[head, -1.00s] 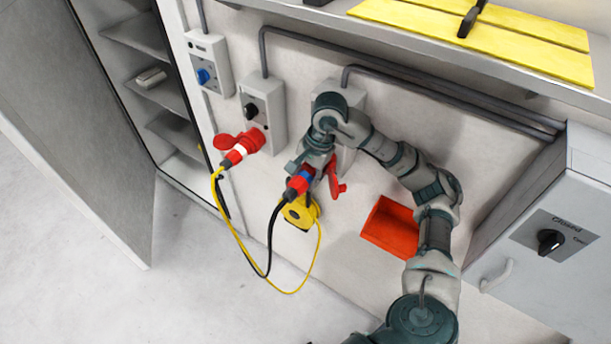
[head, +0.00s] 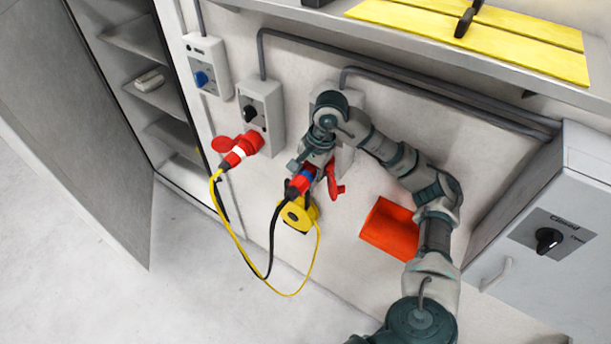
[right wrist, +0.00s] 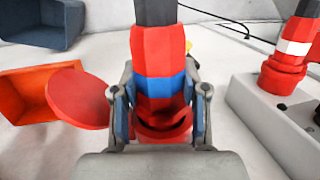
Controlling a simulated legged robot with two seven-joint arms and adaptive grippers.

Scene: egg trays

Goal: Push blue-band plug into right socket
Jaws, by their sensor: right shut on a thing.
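The blue-band plug (head: 300,183) is red with a blue ring and a black cable. It also shows in the right wrist view (right wrist: 157,50), between the two fingers of my right gripper (right wrist: 158,105). My right gripper (head: 318,160) is shut on it. The right socket (right wrist: 165,130) is red and lies just past the plug's front end; its round lid (right wrist: 80,98) hangs open to the left. The plug lines up with the socket mouth, but the fingers partly hide the contact, so I cannot tell how deep it sits. My left gripper is not in view.
A white-band plug (head: 239,153) with a yellow cable sits in the left socket. An orange-red bin (head: 391,229) is at right, near a grey cabinet (head: 538,230). A shelf (head: 420,30) runs above.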

